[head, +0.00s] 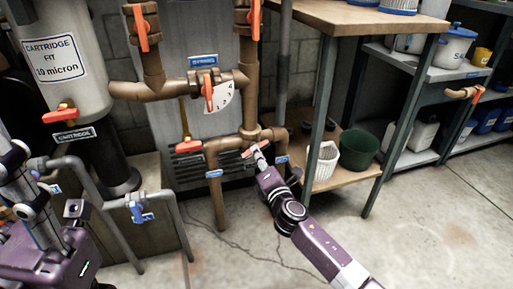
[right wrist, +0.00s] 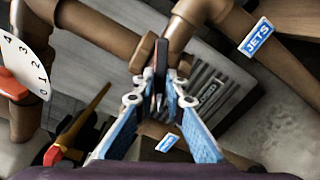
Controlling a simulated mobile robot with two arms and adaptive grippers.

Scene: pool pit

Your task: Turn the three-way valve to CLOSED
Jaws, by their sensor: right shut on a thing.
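The three-way valve (head: 250,136) sits at a junction of brown pipes, low on the wall. Its red handle (head: 249,153) shows beside my right fingertips. My right gripper (head: 259,149) reaches in from the lower right and is shut on the handle. In the right wrist view, the blue-padded fingers (right wrist: 160,93) close together in front of the brown valve body (right wrist: 145,52).
Above stands another valve with an orange handle (head: 208,93) and a numbered dial (head: 227,98). Grey pipes with a blue handle (head: 141,214) stand at left. A shelf table (head: 345,16) with a green bucket (head: 358,149) is at right. The floor in front is clear.

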